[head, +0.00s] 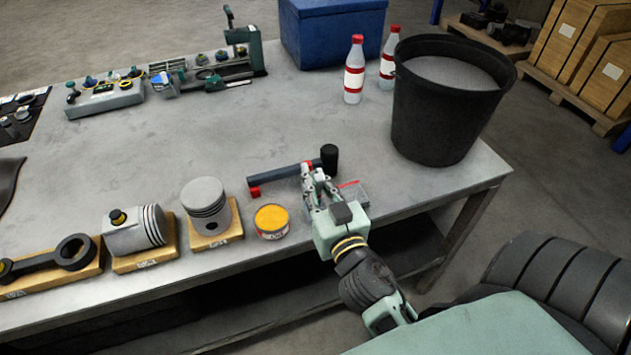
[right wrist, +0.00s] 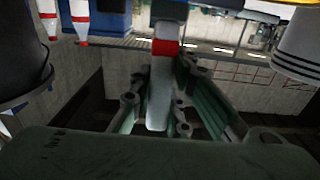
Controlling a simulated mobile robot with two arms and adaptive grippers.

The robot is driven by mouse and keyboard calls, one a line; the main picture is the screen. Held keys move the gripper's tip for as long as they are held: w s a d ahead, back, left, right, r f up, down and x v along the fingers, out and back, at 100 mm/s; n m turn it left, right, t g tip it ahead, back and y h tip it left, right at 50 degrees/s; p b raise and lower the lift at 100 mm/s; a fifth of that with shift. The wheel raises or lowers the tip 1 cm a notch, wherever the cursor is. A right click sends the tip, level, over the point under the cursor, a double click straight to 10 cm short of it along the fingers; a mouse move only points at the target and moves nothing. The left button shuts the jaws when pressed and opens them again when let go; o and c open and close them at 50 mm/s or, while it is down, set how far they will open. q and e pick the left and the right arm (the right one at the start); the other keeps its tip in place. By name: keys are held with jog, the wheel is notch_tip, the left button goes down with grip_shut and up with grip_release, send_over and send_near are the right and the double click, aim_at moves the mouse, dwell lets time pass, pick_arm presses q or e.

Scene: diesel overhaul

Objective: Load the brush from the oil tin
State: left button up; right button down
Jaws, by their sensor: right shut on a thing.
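The oil tin (head: 272,221), a short round tin with a yellow-orange top, stands near the table's front edge. My right gripper (head: 312,178) is just right of the tin and apart from it, over the table. It is shut on a slim pale-grey thing with a red band, which looks like the brush (right wrist: 160,85). In the right wrist view the thing lies lengthwise between the fingers; in the head view the gripper hides most of it, and I cannot make out bristles. My left gripper is not in view.
Pistons on wooden blocks (head: 207,208) stand left of the tin. A black bucket (head: 445,110) and red-capped bottles (head: 354,72) stand behind. The table's middle is clear.

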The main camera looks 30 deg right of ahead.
aim_at(320, 178)
jog(key=shift+r+p, duration=1.65)
jog(key=shift+r, duration=0.3)
dwell(0.3)
